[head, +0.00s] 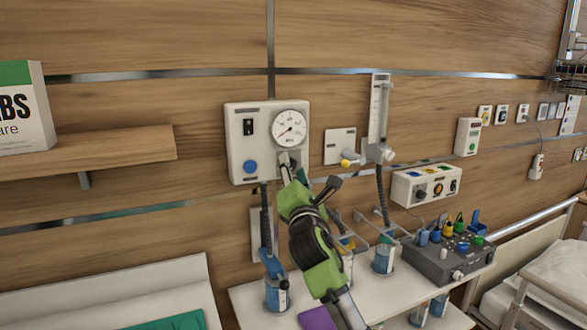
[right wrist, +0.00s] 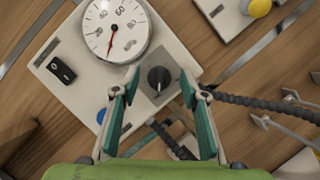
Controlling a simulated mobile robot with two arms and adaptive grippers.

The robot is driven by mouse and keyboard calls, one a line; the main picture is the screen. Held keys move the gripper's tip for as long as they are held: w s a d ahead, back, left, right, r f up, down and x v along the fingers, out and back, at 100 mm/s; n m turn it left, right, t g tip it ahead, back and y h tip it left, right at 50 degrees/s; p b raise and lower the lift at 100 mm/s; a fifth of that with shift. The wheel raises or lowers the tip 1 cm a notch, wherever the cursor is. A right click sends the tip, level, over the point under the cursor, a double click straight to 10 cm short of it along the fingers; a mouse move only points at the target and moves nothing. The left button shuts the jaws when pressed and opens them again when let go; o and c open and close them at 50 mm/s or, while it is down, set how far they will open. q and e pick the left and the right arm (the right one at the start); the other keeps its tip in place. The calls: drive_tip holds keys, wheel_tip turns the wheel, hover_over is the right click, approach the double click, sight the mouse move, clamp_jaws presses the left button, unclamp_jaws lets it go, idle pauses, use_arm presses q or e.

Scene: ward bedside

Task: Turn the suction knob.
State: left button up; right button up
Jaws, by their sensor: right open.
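The suction unit is a white wall panel (head: 238,130) with a round gauge (head: 290,127), a black rocker switch and a blue button (head: 250,166). In the right wrist view the black suction knob (right wrist: 158,80) sits on a grey square plate below the gauge (right wrist: 116,27). My right gripper (right wrist: 160,92) is open, its teal-padded fingers on either side of the knob with gaps showing. I cannot tell how far the tips are from the panel. In the head view my right gripper (head: 307,174) reaches up to the panel's lower right and hides much of the knob. My left gripper is out of view.
A flowmeter (head: 379,115) with a yellow knob stands right of the panel. Dark hoses hang below both. A white shelf (head: 245,297) beneath carries blue-topped jars and a grey box (head: 447,262). A wooden wall shelf (head: 120,148) is at left.

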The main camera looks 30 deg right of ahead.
drive_tip(key=c, duration=1.1)
drive_tip(key=m+p, duration=0.1)
drive_tip(key=m+g+p, duration=0.1)
drive_tip(key=m, duration=0.1)
drive_tip(key=shift+a+r+h+p, duration=0.1)
drive_tip(key=shift+r+h+p, duration=0.15)
drive_tip(key=shift+h+p, duration=0.15)
drive_tip(key=m+g+p, duration=0.1)
drive_tip(key=m+p, duration=0.2)
drive_tip(key=p, duration=0.1)
drive_tip(key=m+g+y+p, duration=0.1)
drive_tip(key=m+p, duration=0.3)
drive_tip(key=m+g+p, duration=0.2)
drive_tip(key=m+p, duration=0.2)
drive_tip(key=shift+r+p, duration=0.25)
drive_tip(key=shift+p, duration=0.1)
drive_tip(key=shift+f+m+g+y+p, duration=0.15)
drive_tip(key=shift+m+g+y+p, duration=0.25)
drive_tip(key=shift+m+y+p, duration=0.65)
drive_tip(key=shift+h+p, duration=0.25)
drive_tip(key=shift+p, duration=0.15)
